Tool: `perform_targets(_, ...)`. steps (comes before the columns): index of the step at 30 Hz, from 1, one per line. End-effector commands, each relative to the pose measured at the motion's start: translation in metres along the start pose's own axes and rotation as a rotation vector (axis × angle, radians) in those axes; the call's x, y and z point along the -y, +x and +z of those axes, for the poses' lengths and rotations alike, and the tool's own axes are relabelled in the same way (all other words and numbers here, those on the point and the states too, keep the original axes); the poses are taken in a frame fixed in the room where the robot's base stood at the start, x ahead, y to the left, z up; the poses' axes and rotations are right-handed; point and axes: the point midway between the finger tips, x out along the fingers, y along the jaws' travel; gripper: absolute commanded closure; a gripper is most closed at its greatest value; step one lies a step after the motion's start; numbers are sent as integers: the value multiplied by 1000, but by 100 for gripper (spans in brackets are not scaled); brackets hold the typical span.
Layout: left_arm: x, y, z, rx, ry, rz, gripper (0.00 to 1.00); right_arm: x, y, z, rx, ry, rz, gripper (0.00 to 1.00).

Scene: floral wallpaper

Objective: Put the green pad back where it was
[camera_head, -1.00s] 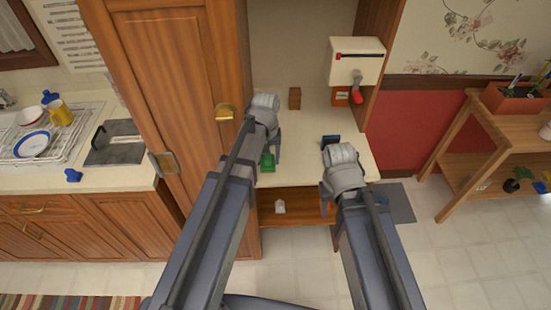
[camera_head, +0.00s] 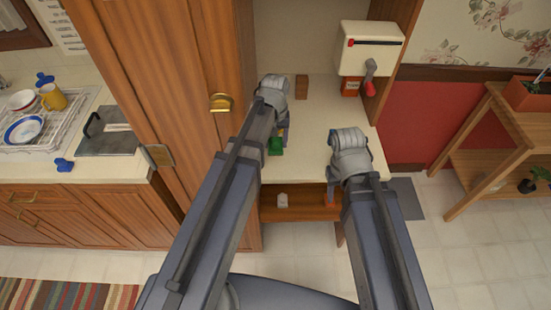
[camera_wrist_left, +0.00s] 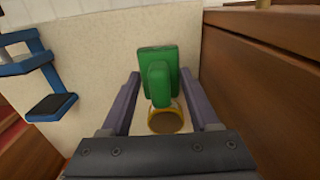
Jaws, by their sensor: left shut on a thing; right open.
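The green pad (camera_head: 276,146) is at the front left of the pale counter, next to the tall wooden cabinet. In the left wrist view the green pad (camera_wrist_left: 167,70) is a block with a raised grip, between the two fingers. A gold-rimmed brown disc (camera_wrist_left: 165,122) shows just below it. My left gripper (camera_head: 281,132) is shut on the green pad; it also shows in the left wrist view (camera_wrist_left: 161,102). Whether the pad touches the counter I cannot tell. My right gripper (camera_head: 334,172) is open at the counter's front edge, its fingers mostly hidden by its own arm.
A white box with a red lever (camera_head: 372,48) and a small brown block (camera_head: 302,87) are at the back. The wooden cabinet (camera_head: 205,60) closes off the left. A shelf (camera_head: 300,212) lies below. A blue bracket-like thing (camera_wrist_left: 35,65) shows in the left wrist view.

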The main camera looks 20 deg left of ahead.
Motion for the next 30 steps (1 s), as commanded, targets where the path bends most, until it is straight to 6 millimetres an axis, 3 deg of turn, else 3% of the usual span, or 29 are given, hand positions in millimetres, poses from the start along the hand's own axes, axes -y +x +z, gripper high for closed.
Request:
perform_targets(1,0,17,0,0,0,0,83,2,17,-1,0,0,0,50)
perform_targets(4,0,30,0,0,0,0,83,3,29,-2,0,0,0,50)
perform_targets(13,0,35,0,0,0,0,83,3,35,-2,0,0,0,50)
perform_targets(22,0,69,0,0,0,0,83,6,68,-4,0,0,0,50)
perform_targets(30,0,68,0,0,0,0,83,6,67,-4,0,0,0,50)
